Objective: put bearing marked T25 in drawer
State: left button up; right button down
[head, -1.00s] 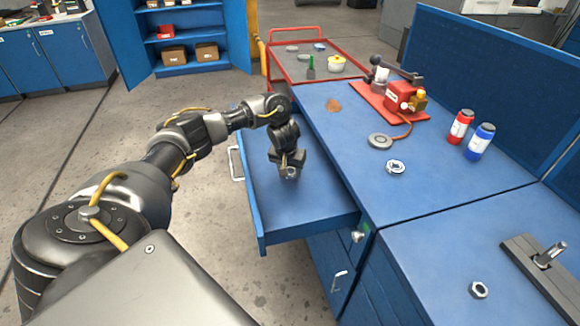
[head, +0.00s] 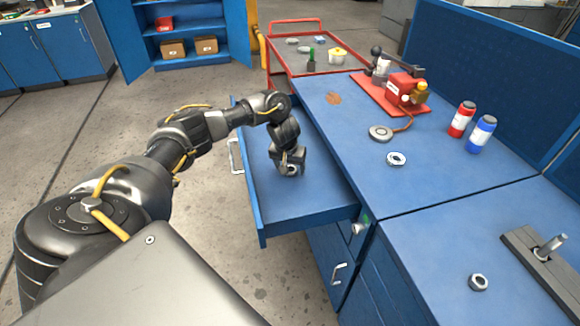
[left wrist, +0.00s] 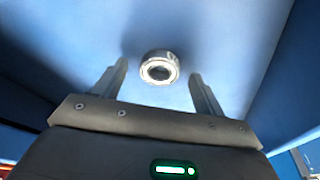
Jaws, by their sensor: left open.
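The blue drawer (head: 310,208) is pulled out from the blue bench. My left gripper (head: 290,170) points down inside the drawer. In the left wrist view its two fingers (left wrist: 159,82) are spread open, with a gap on each side of a short metal bearing (left wrist: 159,67). The bearing appears to rest on the blue drawer floor, and no marking on it can be read. A second ring-shaped bearing (head: 396,159) lies on the bench top, its marking also unreadable. My right gripper is not in view.
A nut-like metal ring (head: 478,282) lies on the near bench beside a dark fixture (head: 540,262). A grey disc (head: 380,133), a red device (head: 404,90), and red (head: 461,120) and blue (head: 481,134) bottles stand on the bench. A red cart (head: 300,65) is behind.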

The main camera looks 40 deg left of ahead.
pick_arm(q)
jog(key=p+v, duration=0.4)
jog(key=v, duration=0.6)
jog(key=shift+r+p, duration=0.35)
jog(key=shift+s+r, duration=0.1)
